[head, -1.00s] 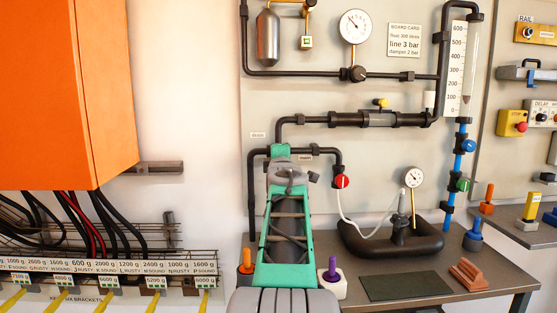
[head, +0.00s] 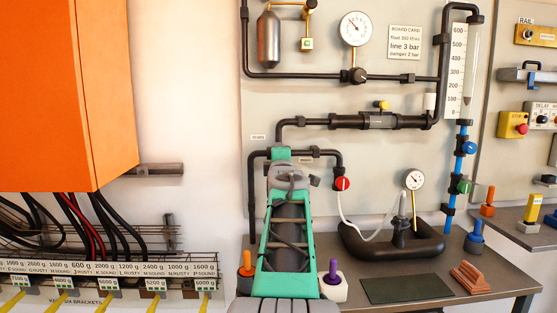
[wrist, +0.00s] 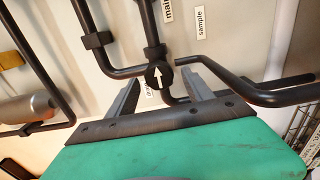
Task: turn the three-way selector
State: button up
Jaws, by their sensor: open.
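The three-way selector (wrist: 159,76) is a round black knob with a white arrow, at a junction of dark pipes in the wrist view. Its arrow points up the picture, roughly toward the "main" label (wrist: 168,10). A "sample" label (wrist: 204,22) is to the right, and a third label is partly hidden at left. My gripper (wrist: 160,82) is open, with one grey finger on each side of the knob. I cannot tell whether either finger touches it. In the head view my green arm hides the selector and the fingertips.
Dark pipes (wrist: 262,96) run close to the right finger. In the head view a red valve knob (head: 342,184) is right of my arm. Orange (head: 246,262) and purple (head: 333,272) handles stand on the bench either side of it. A gauge (head: 355,28) hangs above.

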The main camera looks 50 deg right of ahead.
jog(key=v, duration=0.6)
jog(key=shift+s+a+b, duration=0.25)
jog(key=shift+a+b, duration=0.05)
jog(key=shift+b, duration=0.05)
